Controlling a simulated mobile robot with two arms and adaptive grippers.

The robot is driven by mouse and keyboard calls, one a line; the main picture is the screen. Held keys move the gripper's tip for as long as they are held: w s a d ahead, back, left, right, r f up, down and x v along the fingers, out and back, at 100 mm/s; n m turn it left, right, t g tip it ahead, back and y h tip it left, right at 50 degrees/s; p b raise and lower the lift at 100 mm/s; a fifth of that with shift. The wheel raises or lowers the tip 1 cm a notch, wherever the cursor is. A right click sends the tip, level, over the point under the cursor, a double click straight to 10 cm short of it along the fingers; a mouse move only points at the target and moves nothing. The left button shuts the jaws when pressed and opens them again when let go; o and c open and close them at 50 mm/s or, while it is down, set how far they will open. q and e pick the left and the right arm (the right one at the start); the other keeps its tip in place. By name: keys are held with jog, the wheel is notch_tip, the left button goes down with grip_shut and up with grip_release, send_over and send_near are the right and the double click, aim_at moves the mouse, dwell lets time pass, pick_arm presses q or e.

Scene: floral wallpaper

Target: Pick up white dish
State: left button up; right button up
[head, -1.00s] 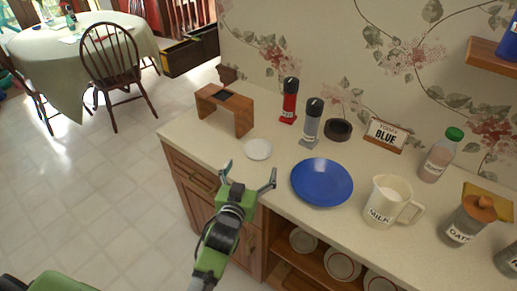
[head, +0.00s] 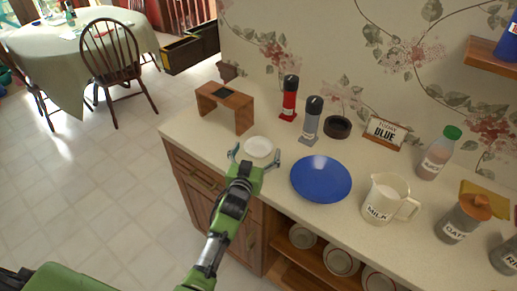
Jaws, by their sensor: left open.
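The small white dish (head: 259,146) lies on the cream counter, left of a large blue plate (head: 321,179). My left gripper (head: 257,153) is open, with one finger at the left of the dish and the other at its right in the picture. I cannot tell whether the fingers touch the dish or how high they are above the counter. The gripper appears empty. My right gripper is not in view.
A wooden stand (head: 226,106), a red grinder (head: 289,98), a grey grinder (head: 311,121) and a dark round bowl (head: 338,127) stand behind the dish. A milk jug (head: 384,199) is to the right. The counter's front edge (head: 203,169) runs below the dish.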

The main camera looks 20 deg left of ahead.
pick_arm(q)
jog(key=c, duration=1.2)
jog(key=shift+r, duration=0.1)
